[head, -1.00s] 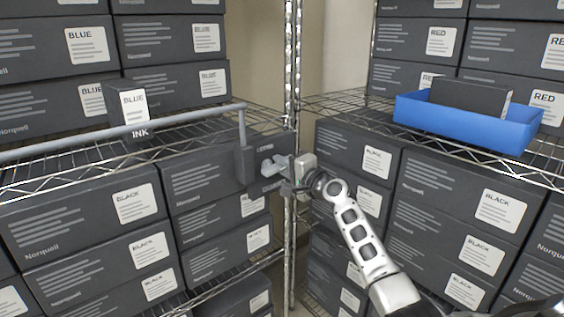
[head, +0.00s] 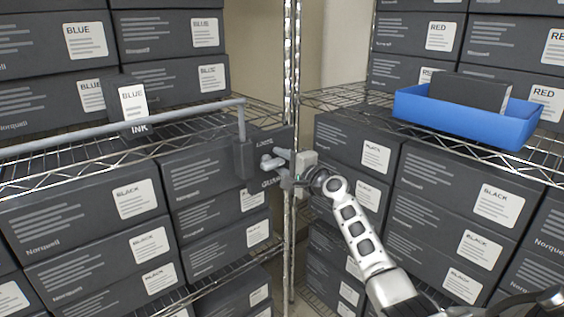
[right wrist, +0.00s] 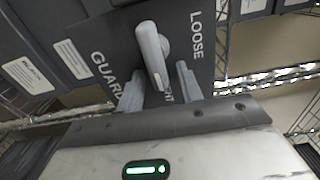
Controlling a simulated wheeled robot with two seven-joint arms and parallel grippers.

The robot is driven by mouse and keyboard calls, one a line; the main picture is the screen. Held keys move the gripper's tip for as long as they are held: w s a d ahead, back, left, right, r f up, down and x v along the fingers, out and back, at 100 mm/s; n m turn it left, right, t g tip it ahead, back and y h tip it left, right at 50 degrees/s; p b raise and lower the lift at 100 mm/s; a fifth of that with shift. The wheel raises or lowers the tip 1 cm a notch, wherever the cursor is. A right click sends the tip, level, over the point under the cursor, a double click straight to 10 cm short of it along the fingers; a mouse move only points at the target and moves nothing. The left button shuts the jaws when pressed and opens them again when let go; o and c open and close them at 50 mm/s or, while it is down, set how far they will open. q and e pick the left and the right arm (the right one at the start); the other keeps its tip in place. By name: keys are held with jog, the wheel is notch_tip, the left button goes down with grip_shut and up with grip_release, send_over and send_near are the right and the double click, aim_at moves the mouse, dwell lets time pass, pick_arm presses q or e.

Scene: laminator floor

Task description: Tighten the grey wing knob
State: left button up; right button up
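The grey wing knob (head: 270,162) sits on a dark plate (head: 266,143) by the shelf post. In the right wrist view the knob (right wrist: 152,48) has its wing running top to bottom, slightly tilted. The plate (right wrist: 120,45) reads LOOSE at right, GUARD at left, and a partly hidden word ending in HT below the knob. My right gripper (head: 284,173) is at the knob. In the wrist view its two fingers (right wrist: 159,83) stand apart, with the wing's lower end between them in the picture. I cannot tell whether they touch it. My left gripper is out of view.
A grey guard bar (head: 120,128) crosses the left shelf and bends down beside the knob. A metal post (head: 292,80) stands behind. Dark cartons (head: 85,222) fill the wire shelves. A blue tray (head: 460,121) holding a dark box stands on the right shelf.

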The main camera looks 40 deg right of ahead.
jog(key=s+d, duration=0.1)
jog(key=s, duration=1.5)
jog(key=shift+d+b, duration=0.15)
jog(key=shift+b, duration=0.3)
jog(key=shift+w, duration=0.1)
jog(key=s+a+f+n+g, duration=0.2)
jog(key=a+f+n, duration=0.2)
jog(key=a+f, duration=0.3)
jog(key=s+a+f+n+g, duration=0.3)
jog(key=a+f+n, duration=0.15)
jog(key=f, duration=0.55)
jog(key=s+a+f+n+g, duration=0.1)
jog(key=s+a+f+n, duration=0.3)
jog(key=a, duration=0.4)
jog(key=s+a+f+n+g+y, duration=0.1)
jog(key=s+a+f+n, duration=0.4)
jog(key=s+a+n, duration=0.2)
jog(key=shift+s+a+f+g, duration=0.15)
jog(key=shift+s+a+g, duration=0.15)
jog(key=shift+s+a, duration=0.95)
jog(key=shift+n, duration=0.25)
